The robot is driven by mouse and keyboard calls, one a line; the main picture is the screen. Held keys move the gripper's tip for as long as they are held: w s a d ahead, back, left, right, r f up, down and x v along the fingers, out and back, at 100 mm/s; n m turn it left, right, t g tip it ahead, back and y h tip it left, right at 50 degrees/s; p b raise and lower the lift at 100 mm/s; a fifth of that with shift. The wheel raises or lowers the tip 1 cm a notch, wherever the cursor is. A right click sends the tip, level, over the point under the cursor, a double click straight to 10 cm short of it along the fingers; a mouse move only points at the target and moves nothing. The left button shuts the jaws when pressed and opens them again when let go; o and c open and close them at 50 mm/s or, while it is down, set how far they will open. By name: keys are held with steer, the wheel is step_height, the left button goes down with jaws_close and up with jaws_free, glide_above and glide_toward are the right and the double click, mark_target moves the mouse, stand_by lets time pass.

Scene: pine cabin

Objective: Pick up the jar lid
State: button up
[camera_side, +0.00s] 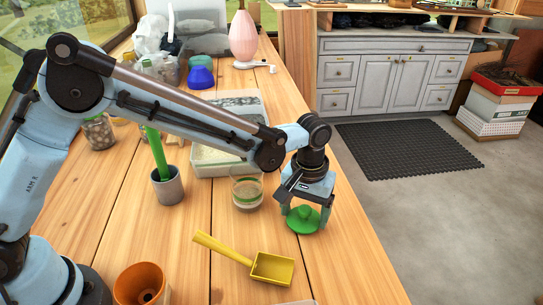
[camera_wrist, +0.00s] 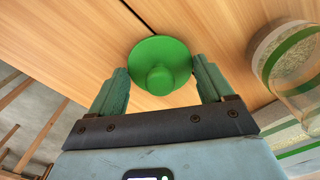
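The green jar lid (camera_side: 303,221), a round disc with a raised knob, is at the right part of the wooden table. In the wrist view the lid (camera_wrist: 160,62) shows with its knob facing the camera. My gripper (camera_side: 304,211) is directly over the lid, pointing down. In the wrist view my gripper (camera_wrist: 159,66) is open, with one green finger on each side of the lid. The fingers do not look closed on the knob. Whether a fingertip touches the rim is hard to tell.
A glass jar (camera_side: 247,194) stands just left of my gripper. A yellow scoop (camera_side: 271,267) lies in front, with an orange pot (camera_side: 139,285) to its left. A grey cup (camera_side: 167,187) holds a green-handled item. A tray (camera_side: 210,163) is behind. The table's right edge is close.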

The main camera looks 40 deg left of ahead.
mark_target(305, 213)
steer(key=shift+c, duration=0.7)
steer(key=shift+r, duration=0.5)
steer(key=r, duration=0.2)
steer(key=s+r, duration=0.1)
steer(key=r, duration=0.1)
steer(key=shift+d, duration=0.3)
steer(key=s+d+r, duration=0.5)
steer(key=s+r, duration=0.1)
steer(key=s, duration=0.2)
steer(key=w+a+r+n, duration=0.3)
steer(key=a+n, duration=0.1)
steer(key=a, duration=0.6)
steer(key=w+a+r+n, duration=0.3)
steer(key=a, duration=0.6)
step_height(305, 213, down, 6)
steer(key=shift+w+f, duration=0.2)
steer(key=shift+f, duration=0.15)
